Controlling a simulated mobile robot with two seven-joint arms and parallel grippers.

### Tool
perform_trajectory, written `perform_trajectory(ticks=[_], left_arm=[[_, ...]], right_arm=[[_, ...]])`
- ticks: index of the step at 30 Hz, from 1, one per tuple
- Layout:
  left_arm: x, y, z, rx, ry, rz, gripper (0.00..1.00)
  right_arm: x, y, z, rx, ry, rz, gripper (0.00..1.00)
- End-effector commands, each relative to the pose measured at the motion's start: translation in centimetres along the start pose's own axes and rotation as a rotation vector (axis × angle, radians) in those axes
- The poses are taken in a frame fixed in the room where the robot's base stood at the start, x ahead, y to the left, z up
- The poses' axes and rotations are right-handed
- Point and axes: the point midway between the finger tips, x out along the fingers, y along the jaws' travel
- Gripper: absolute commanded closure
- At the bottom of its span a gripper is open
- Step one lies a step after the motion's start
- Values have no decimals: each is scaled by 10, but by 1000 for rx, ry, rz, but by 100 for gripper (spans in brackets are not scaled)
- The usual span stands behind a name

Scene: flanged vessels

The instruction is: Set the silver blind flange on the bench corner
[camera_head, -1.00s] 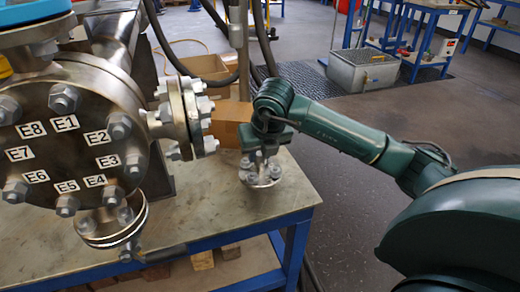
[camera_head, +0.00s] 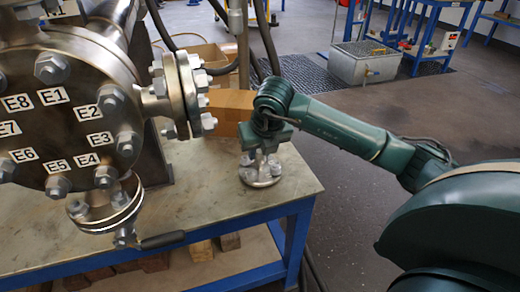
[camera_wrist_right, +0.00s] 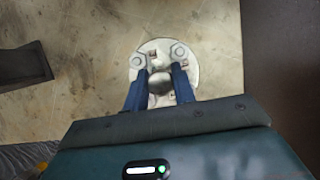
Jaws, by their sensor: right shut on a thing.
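The silver blind flange (camera_head: 260,178) is a small round disc with bolts on it, at the right end of the bench (camera_head: 225,213), near its corner. It is level and at or just above the bench top; I cannot tell if it touches. My right gripper (camera_head: 264,153) points down and is shut on the flange's middle. In the right wrist view the flange (camera_wrist_right: 189,55) shows as a pale disc with bolt heads, and the blue fingers (camera_wrist_right: 160,86) close on its round central knob. My left gripper is not in view.
A large flanged vessel (camera_head: 70,115) with labelled bolts stands at the left. Its side flange (camera_head: 187,93) juts towards my right gripper. A cardboard box (camera_head: 230,108) is behind the gripper. The bench top in front of the flange is clear.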

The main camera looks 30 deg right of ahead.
Motion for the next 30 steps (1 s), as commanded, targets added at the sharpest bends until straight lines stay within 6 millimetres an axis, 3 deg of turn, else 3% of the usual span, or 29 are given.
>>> perform_trajectory(ticks=[13,14,22,27,30], left_arm=[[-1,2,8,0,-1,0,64],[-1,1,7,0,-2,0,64],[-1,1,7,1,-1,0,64],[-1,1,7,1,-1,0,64],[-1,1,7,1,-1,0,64]], right_arm=[[6,0,-1,2,-8,2,100],[5,0,-1,2,-8,2,72],[6,0,-2,1,-3,1,50],[7,0,-3,0,-2,0,49],[9,0,-5,-1,6,-2,40]])
